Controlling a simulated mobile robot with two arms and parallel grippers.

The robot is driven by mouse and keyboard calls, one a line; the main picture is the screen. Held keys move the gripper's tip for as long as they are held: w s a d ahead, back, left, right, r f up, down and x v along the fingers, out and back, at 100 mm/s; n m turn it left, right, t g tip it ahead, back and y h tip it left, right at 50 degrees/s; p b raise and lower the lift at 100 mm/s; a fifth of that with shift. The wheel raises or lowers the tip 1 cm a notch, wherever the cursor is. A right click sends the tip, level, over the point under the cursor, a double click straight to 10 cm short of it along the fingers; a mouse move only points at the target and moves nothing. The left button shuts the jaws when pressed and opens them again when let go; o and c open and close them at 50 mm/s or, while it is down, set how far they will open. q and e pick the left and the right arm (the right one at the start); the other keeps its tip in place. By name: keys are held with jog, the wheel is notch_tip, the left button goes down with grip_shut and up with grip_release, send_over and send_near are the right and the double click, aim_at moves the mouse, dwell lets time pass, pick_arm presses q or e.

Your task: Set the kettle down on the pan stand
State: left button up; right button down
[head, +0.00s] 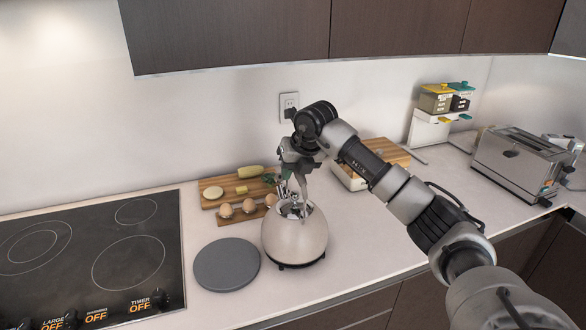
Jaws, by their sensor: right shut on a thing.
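The kettle (294,238), a round pale metal body with a dark base, is upright just right of the pan stand. My right gripper (293,200) comes down from above and is shut on the kettle at its top; the exact grip is hard to make out. I cannot tell whether the kettle's base touches the counter. The pan stand (226,264), a flat dark grey disc, lies bare on the counter between the hob and the kettle. My left gripper is not in view.
The black hob (90,250) lies left of the stand. A toaster (520,160) stands at the right. The counter in front of my right arm is clear.

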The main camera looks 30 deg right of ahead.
dwell(0.3)
jog(key=c, duration=1.4)
grip_release()
jog(key=shift+f, duration=0.3)
jog(key=o, duration=0.4)
jog(key=shift+s+r, duration=0.1)
jog(key=shift+o, duration=0.2)
jog(key=a+b+v, duration=0.1)
jog(key=b+v, duration=0.1)
jog(key=v, duration=1)
jog(key=shift+d, duration=0.45)
